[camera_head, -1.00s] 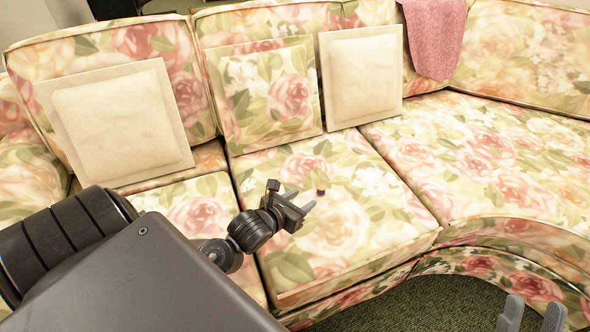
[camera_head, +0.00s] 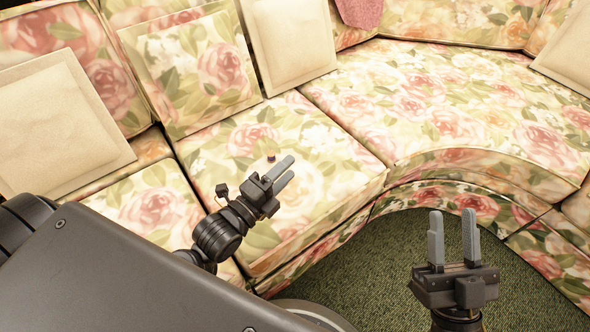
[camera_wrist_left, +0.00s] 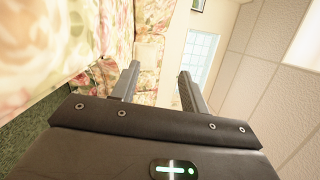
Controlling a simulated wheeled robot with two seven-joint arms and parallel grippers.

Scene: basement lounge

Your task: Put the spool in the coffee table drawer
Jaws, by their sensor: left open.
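A tiny dark reddish-brown object (camera_head: 271,157), which looks like the spool, sits on the floral seat cushion (camera_head: 325,152). It is too small to make out details. My left gripper (camera_head: 290,167) is just in front of and right of it in the head view, with open, empty fingers. How far apart they are in depth I cannot tell. The left wrist view shows the gripper's fingers (camera_wrist_left: 160,80) apart with nothing between them, and no spool. My right gripper (camera_head: 453,213) is open and empty over the carpet. No coffee table or drawer is in view.
A curved floral sofa fills the view, with a plain cream pillow (camera_head: 288,45) and a floral pillow (camera_head: 190,72) against its back. Another cream pillow (camera_head: 60,120) is at left. Green carpet (camera_head: 370,265) lies open in front. The left wrist view shows a window (camera_wrist_left: 198,57).

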